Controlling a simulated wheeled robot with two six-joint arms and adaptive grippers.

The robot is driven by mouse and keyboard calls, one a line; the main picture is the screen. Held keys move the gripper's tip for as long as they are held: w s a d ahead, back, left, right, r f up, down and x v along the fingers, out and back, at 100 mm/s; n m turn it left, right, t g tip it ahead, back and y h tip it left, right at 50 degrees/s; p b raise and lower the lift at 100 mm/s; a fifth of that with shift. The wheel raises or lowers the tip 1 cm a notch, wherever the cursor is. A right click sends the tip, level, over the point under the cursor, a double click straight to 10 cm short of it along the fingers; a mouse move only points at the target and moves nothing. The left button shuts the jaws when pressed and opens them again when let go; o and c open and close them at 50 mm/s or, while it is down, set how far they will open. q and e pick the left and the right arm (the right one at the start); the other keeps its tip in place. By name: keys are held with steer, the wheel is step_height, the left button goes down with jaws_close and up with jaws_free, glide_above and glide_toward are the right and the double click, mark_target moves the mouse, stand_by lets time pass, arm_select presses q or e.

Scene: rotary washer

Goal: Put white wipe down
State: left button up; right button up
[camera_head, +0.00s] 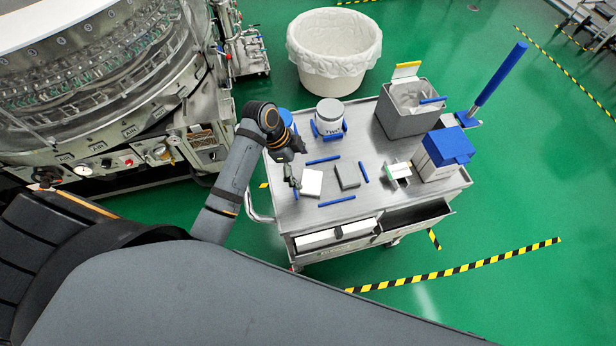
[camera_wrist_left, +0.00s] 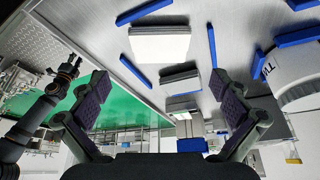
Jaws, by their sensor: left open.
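The white wipe (camera_head: 312,182) lies flat on the metal trolley top (camera_head: 290,212), between blue strips. My left gripper (camera_head: 296,164) is just above and left of it, over the trolley. In the left wrist view, the white wipe (camera_wrist_left: 160,44) is at the upper middle, apart from the fingers. The left gripper (camera_wrist_left: 158,82) has its two dark fingers spread wide with nothing between them. A dark arm, which looks like my right one, shows at the left of the wrist view; its gripper (camera_wrist_left: 66,68) is small there and its jaws are unclear.
A grey block (camera_head: 347,177) lies right of the wipe, with blue strips around. A white tub (camera_head: 329,112), grey bin (camera_head: 408,112) and blue-lidded box (camera_head: 448,148) stand toward the back and right. An open drawer (camera_head: 416,214) juts out in front. The washer (camera_head: 100,90) is left.

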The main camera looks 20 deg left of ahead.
arm_select(q)
steer(key=v, duration=0.5)
stand_by(0.4)
